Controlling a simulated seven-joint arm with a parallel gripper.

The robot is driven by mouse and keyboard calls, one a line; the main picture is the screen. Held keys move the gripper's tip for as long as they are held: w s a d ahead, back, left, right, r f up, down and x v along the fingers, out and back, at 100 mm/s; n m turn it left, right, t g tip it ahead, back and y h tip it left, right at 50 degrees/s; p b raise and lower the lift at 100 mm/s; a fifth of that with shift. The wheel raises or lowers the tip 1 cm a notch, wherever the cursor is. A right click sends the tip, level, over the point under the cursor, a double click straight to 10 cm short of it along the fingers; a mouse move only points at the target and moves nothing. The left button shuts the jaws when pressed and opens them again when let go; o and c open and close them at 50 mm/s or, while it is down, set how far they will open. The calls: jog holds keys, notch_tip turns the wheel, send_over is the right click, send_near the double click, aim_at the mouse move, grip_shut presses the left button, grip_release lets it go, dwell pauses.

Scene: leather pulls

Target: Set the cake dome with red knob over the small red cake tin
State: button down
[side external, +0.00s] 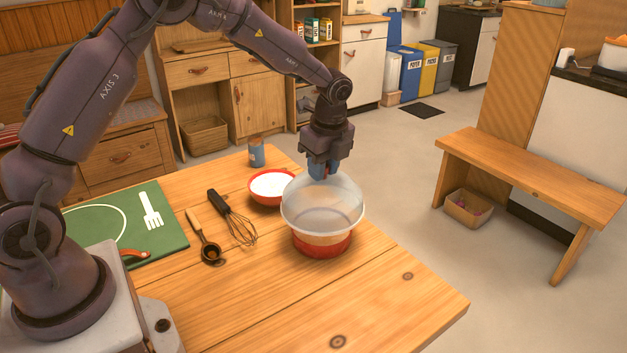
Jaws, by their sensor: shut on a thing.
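The clear cake dome (306,212) hangs upright from my gripper (323,175) in the side external view. My gripper is shut on its red knob, which is mostly hidden between the fingers. The small red cake tin (322,246) stands on the wooden table below the dome. The dome's rim is wider than the tin and overlaps the tin's upper part in this view. I cannot tell whether the rim is around the tin or still above it.
A red bowl of white powder (271,185) stands close to the dome's left, with a blue jar (257,155) behind it. A whisk (236,222), a scoop (207,242) and a green mat (165,225) lie further left. The table's front right is clear.

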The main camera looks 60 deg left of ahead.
notch_tip(320, 180, down, 8)
jog(key=shift+r, duration=0.15)
dwell(0.6)
jog(key=shift+f, duration=0.4)
dwell(0.3)
jog(key=c, duration=0.8)
grip_release()
jog(key=shift+r, duration=3.5)
